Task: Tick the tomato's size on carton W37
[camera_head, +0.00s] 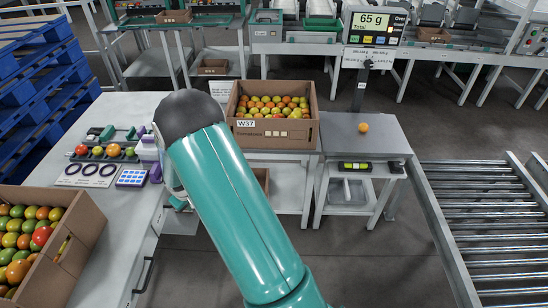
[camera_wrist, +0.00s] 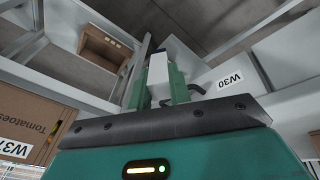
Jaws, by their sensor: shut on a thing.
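Carton W37 (camera_head: 272,140) is brown, full of tomatoes, and stands on the bench; its front has the W37 label, "Tomatoes" and several pale boxes. Its printed side (camera_wrist: 35,118) shows at the left of the wrist view. A single orange tomato (camera_head: 363,127) sits on the grey table to its right. The display (camera_head: 376,27) reads 65 g. My gripper (camera_wrist: 158,88) is shut on a whitish object (camera_wrist: 158,70) between its green fingers; what it is I cannot tell. In the head view my arm hides most of the gripper, left of and below the carton.
A tomato carton (camera_head: 75,240) stands at the lower left. A rack with tomatoes (camera_head: 105,152), rings and a blue-white card (camera_head: 131,178) lie on the left bench. A roller conveyor (camera_head: 485,215) is at right. A small brown carton (camera_wrist: 104,50) sits low down.

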